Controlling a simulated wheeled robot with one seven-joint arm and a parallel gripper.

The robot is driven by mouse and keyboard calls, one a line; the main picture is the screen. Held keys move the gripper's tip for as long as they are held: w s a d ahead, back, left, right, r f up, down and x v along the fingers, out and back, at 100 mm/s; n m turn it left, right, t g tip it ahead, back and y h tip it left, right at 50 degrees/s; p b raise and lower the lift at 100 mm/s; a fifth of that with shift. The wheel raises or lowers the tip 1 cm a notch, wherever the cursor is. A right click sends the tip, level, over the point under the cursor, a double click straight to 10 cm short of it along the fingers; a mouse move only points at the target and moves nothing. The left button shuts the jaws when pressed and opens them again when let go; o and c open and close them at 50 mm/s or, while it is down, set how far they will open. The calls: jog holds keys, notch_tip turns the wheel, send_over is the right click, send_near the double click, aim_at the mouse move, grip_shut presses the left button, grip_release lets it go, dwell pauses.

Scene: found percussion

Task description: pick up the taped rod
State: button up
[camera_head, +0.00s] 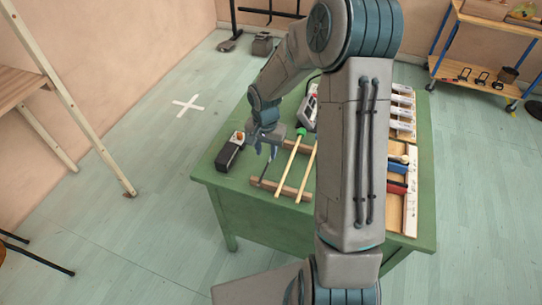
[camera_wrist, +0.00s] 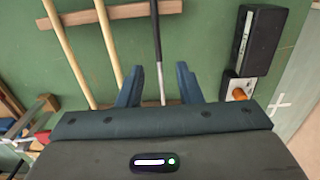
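The taped rod (camera_wrist: 155,35) is thin, black along one part and bare grey metal further along. It lies across a wooden rack (camera_wrist: 178,7), beside two pale wooden sticks. In the head view the rod (camera_head: 263,172) shows as a short dark line, its far part hidden by my gripper (camera_head: 265,149). In the wrist view my gripper (camera_wrist: 159,84) is open, with one finger on each side of the rod's line and gaps on both sides. Whether the fingertips are down at the rod's height I cannot tell.
A wooden stick (camera_wrist: 108,45) lies close to the left finger in the wrist view. A black box (camera_wrist: 258,40) and a small box with an orange knob (camera_wrist: 238,88) stand to the right. The green table (camera_head: 212,172) has bare room near its left corner.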

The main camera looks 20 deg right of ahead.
jog(key=shift+d+f+p, duration=0.15)
jog(key=shift+f+p, duration=0.35)
jog(key=shift+f, duration=2.2)
grip_shut()
